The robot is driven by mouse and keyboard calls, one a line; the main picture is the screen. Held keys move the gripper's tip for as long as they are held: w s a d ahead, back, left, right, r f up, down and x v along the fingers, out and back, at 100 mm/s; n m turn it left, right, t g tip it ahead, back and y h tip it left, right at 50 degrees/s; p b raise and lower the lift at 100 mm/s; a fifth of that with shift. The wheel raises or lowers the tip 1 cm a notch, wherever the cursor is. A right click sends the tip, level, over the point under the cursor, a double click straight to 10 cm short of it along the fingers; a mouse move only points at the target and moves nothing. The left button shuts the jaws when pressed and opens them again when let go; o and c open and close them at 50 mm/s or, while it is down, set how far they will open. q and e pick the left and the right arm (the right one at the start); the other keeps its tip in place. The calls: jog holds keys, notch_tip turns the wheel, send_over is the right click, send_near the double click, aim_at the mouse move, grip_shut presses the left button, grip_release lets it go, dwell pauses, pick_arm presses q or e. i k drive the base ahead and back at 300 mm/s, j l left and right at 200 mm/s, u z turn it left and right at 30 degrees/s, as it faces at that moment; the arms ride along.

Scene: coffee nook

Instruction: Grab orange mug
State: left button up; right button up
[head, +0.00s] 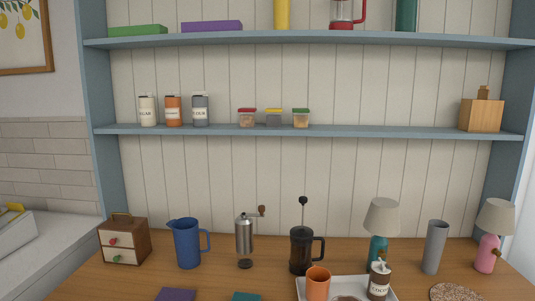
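The orange mug (317,284) stands upright at the bottom of the head view, on or at the left part of a white tray (346,283). Its lower part is cut off by the picture edge. A black French press (301,251) stands just behind the mug, to the left. Neither of my grippers shows in the head view.
A grinder (244,241), a blue pitcher (188,243) and a small drawer box (124,240) stand to the left. A teal lamp (380,230), grey vase (434,247) and pink lamp (489,235) stand to the right. Shelves (300,132) hang above.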

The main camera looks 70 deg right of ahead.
aim_at(319, 279)
jog(key=z, duration=2)
